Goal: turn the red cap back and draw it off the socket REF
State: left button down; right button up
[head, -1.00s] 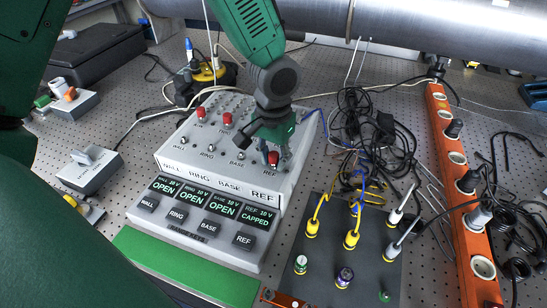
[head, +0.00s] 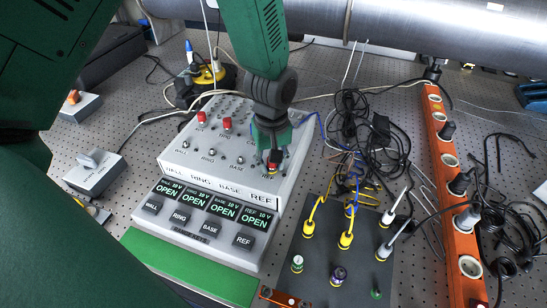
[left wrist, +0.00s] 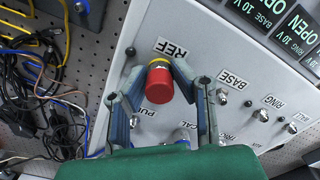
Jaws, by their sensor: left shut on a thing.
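The red cap (head: 273,167) is at the REF corner of the grey test box (head: 225,180). My left gripper (head: 272,160) reaches down from above and is shut on the cap. In the left wrist view the fingers (left wrist: 158,78) stand on both sides of the red cap (left wrist: 160,88), with a yellow band (left wrist: 159,63) at its far end beside the REF label (left wrist: 171,48). The socket REF is hidden behind the cap, and I cannot tell whether a gap separates them. The REF display (head: 256,217) reads OPEN. My right gripper is not in view.
Two more red caps (head: 201,118) (head: 227,123) stand on the back of the box. Bare WALL, RING and BASE sockets (head: 212,152) are left of REF. A dark board (head: 325,255) with yellow plugs, tangled black cables (head: 365,130) and an orange power strip (head: 447,190) lie to the right.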

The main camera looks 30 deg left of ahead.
pick_arm(q)
jog(key=shift+n, duration=0.3)
jog(key=shift+n+p, duration=0.4)
jog(key=shift+n, duration=1.3)
jog(key=shift+r, duration=0.2)
jog(key=shift+r, duration=1.15)
jog(key=shift+r, duration=0.15)
